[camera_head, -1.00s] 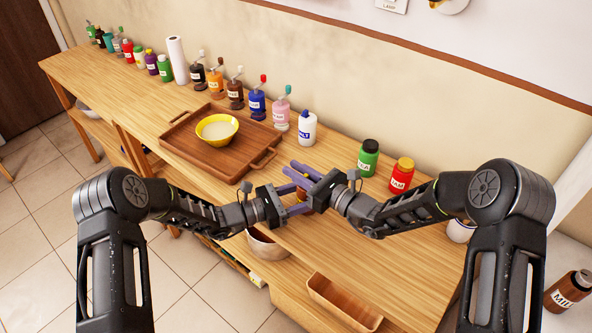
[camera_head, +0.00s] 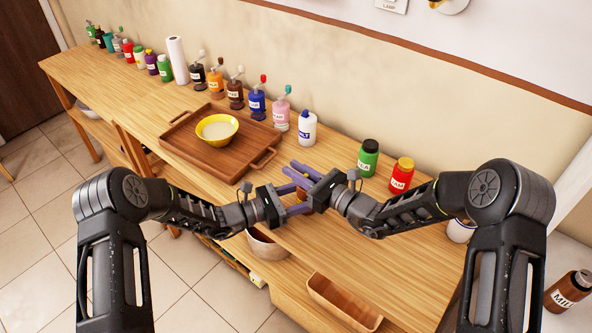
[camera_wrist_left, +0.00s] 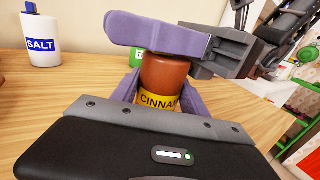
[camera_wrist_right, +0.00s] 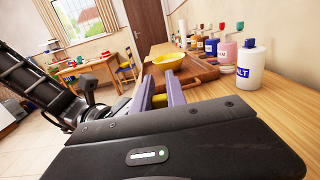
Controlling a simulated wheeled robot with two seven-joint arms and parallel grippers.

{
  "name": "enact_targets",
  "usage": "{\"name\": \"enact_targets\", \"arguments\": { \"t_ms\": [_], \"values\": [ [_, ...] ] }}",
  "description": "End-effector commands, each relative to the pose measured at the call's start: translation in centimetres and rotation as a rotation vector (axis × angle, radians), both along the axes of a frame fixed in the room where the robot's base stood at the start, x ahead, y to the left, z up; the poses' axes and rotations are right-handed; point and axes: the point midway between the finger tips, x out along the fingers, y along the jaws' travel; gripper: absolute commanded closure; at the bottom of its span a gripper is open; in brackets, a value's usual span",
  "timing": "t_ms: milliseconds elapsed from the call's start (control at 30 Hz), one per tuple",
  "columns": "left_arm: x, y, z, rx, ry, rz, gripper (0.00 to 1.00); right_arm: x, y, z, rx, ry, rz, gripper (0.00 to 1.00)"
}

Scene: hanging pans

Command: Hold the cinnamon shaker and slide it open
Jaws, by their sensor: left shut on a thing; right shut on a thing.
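The cinnamon shaker (camera_wrist_left: 160,101) is a brown cylinder with a yellow label, upright in the left wrist view. My left gripper (camera_head: 301,199) has its purple fingers shut around the shaker's body. My right gripper (camera_head: 297,174) is shut at the shaker's top; one of its purple fingers (camera_wrist_left: 155,34) crosses over the upper end in the left wrist view. The lid is hidden behind that finger, so I cannot tell if it has slid. In the right wrist view a little yellow of the shaker (camera_wrist_right: 159,100) shows between the fingers.
A salt bottle (camera_head: 307,128), a green jar (camera_head: 368,158) and a red jar (camera_head: 402,175) stand behind the grippers. A wooden tray (camera_head: 192,159) with a yellow bowl (camera_head: 217,128) is to the left. Several bottles line the wall.

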Motion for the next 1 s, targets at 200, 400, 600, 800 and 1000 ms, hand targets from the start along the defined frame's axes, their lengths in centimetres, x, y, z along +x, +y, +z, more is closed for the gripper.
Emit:
{"name": "enact_targets", "arguments": {
  "t_ms": [200, 400, 600, 800, 1000],
  "values": [
    [0.0, 0.0, 0.0, 0.0, 0.0, 0.001, 0.94, -1.1, -1.7, 0.0, 0.0, 0.001, -0.004, 1.0],
    [0.1, 0.1, 0.0, 0.0, 0.001, 0.003, 0.94, -1.2, -1.7, 0.0, -0.001, -0.001, -0.002, 1.0],
    [0.1, 0.1, 0.0, 0.001, 0.0, 0.004, 0.94, -1.2, -1.7, 0.0, -0.001, -0.001, -0.002, 0.72],
    [0.0, 0.0, 0.0, 0.0, 0.0, 0.001, 0.94, -1.2, -1.6, 0.0, 0.0, 0.0, -0.001, 0.6],
    [0.0, 0.0, 0.0, 0.0, 0.0, 0.0, 0.94, -1.2, -1.6, 0.0, 0.0, 0.0, -0.001, 0.6]
  ]
}}
